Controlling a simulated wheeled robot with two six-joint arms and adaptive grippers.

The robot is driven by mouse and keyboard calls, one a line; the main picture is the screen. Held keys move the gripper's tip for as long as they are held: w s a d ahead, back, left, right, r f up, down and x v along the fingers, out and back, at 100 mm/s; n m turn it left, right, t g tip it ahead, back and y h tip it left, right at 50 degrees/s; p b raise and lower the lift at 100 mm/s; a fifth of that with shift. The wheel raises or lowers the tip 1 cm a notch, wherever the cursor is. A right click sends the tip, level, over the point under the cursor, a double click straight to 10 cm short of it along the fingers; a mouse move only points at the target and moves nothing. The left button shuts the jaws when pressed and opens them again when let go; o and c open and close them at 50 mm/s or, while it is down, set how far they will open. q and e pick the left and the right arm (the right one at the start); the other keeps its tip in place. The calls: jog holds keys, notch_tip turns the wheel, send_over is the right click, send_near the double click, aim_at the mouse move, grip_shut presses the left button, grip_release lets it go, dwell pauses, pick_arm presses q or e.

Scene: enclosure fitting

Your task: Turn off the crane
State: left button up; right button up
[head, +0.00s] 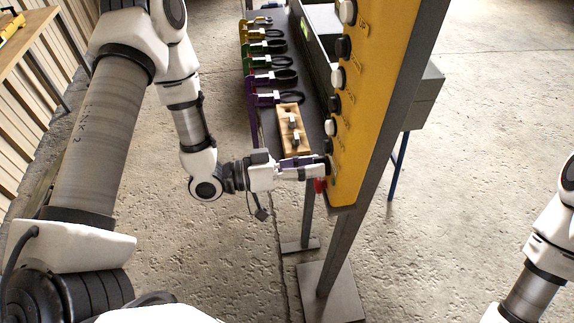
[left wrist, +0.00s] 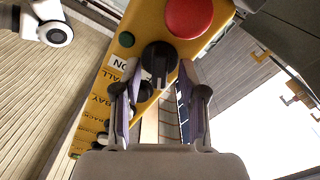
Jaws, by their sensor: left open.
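The yellow crane control panel (head: 372,90) hangs on a grey post, with a column of black and white buttons. A red button (head: 320,185) sticks out at its lower end and appears large in the left wrist view (left wrist: 189,15). Below it in that view is a black rotary knob (left wrist: 160,58), beside a green button (left wrist: 127,39) and an "ON" label. My left gripper (head: 326,168) is at the panel's lower end. Its open fingers (left wrist: 159,80) stand either side of the knob; I cannot tell whether they touch it. My right gripper is out of view.
A dark bench (head: 268,17) behind the panel holds a row of coloured clamp-like tools (head: 270,77) and a wooden block (head: 291,128) with metal parts. A grey box (head: 425,95) stands right of the post.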

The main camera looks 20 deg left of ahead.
pick_arm(q)
jog(key=v, duration=1.1)
jog(key=shift+s, duration=0.1)
